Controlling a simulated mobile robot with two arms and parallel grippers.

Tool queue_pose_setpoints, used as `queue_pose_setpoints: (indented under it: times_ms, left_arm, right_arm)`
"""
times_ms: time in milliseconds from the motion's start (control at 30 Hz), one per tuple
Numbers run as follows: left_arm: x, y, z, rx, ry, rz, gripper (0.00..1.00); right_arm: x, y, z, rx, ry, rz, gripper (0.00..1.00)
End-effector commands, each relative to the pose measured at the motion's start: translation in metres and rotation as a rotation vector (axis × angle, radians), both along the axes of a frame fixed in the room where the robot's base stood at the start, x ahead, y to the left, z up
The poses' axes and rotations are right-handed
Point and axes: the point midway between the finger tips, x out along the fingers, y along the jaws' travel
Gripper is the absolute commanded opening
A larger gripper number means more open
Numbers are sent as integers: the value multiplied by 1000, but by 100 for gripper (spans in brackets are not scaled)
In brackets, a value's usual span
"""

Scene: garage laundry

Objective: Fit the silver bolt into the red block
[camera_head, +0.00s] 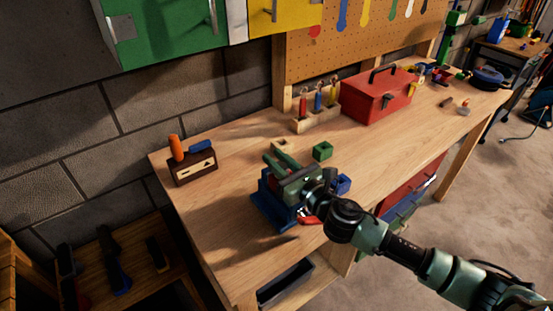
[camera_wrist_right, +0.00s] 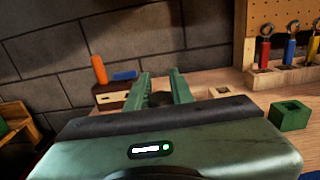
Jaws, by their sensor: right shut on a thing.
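My right gripper (camera_head: 276,160) reaches over the blue fixture (camera_head: 268,212) near the bench's front edge. In the right wrist view its two green fingers (camera_wrist_right: 163,82) are shut on a small dark thing (camera_wrist_right: 160,98), too shaded to identify. I cannot make out the silver bolt clearly. A red part (camera_head: 310,219) shows low beside the blue fixture, partly under my wrist; I cannot tell whether it is the red block. My left gripper is not in view.
A green block with a hole (camera_head: 322,151), a pale wooden block (camera_head: 281,144) and a blue block (camera_head: 343,184) stand close by. A dark holder (camera_head: 193,170) is at the left end. A tool rack (camera_head: 317,120) and red toolbox (camera_head: 376,98) stand behind. The bench front-left is clear.

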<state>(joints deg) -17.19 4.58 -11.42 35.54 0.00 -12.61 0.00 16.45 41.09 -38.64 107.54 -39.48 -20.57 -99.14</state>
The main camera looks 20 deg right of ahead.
Motion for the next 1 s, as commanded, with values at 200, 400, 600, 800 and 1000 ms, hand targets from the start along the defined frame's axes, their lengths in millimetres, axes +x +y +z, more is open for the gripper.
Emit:
queue_pose_setpoints:
  times_ms: [200,400,600,800,1000]
  left_arm:
    - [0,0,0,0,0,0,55]
    - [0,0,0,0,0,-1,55]
    - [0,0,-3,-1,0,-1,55]
    - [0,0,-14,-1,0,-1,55]
    - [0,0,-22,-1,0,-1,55]
  right_arm:
    - [0,0,0,0,0,0,48]
    - [0,0,0,0,0,0,48]
    - [-7,-3,-2,-1,2,0,48]
    - [-38,-14,-4,-2,2,1,48]
    - [-65,-24,-3,-2,2,0,48]
